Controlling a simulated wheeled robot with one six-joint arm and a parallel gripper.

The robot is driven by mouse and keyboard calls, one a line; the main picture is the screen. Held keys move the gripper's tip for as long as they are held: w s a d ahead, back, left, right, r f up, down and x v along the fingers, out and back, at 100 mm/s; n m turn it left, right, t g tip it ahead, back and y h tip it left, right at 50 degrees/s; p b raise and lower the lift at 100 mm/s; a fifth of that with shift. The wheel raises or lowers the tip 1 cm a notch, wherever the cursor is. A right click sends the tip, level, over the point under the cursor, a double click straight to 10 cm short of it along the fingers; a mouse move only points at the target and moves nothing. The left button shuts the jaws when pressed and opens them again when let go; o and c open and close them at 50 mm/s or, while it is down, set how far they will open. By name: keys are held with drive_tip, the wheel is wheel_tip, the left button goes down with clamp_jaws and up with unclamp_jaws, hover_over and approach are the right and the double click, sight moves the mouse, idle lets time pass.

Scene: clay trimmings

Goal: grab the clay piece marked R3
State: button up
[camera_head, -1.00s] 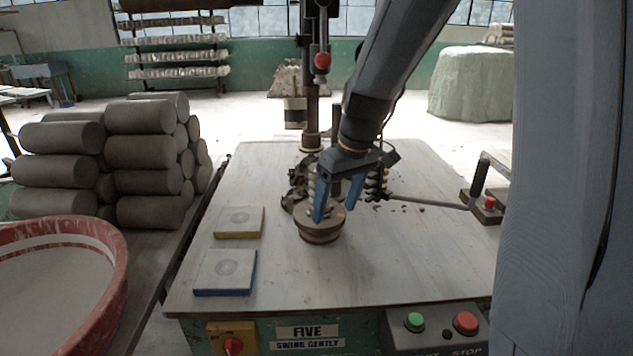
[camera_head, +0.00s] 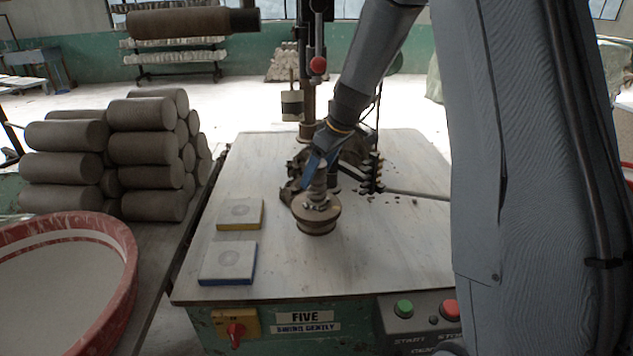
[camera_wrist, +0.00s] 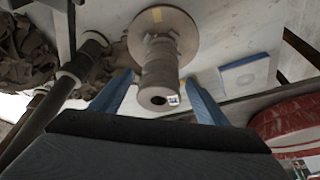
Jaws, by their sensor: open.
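Dark clay trimmings (camera_head: 294,178) lie heaped behind and left of a round metal spindle (camera_head: 316,220) on the machine table. In the wrist view the trimmings (camera_wrist: 28,58) are at the upper left. No R3 mark can be read; a tiny white label (camera_wrist: 173,100) near the spindle's end (camera_wrist: 157,75) is too small to read. My gripper (camera_head: 314,168) is at the spindle's upper part, by the heap. In the wrist view its blue fingers (camera_wrist: 160,98) are spread, with the spindle's end showing between them. I cannot tell whether they touch it. They hold no clay that I can see.
A yellow-edged tile (camera_head: 240,214) and a blue-edged tile (camera_head: 228,263) lie left on the table (camera_head: 330,275). A dark upright post (camera_head: 309,90) stands behind the spindle, and a lever rod (camera_head: 418,194) runs right. Stacked clay cylinders (camera_head: 145,150) and a red-rimmed tub (camera_head: 128,262) are left.

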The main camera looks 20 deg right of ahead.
drive_tip(key=shift+w+a+f, duration=0.15)
drive_tip(key=shift+w+f, duration=0.05)
drive_tip(key=shift+f, duration=0.4)
drive_tip(key=shift+c, duration=0.4)
drive_tip(key=c, duration=1.5)
drive_tip(key=shift+r, duration=0.1)
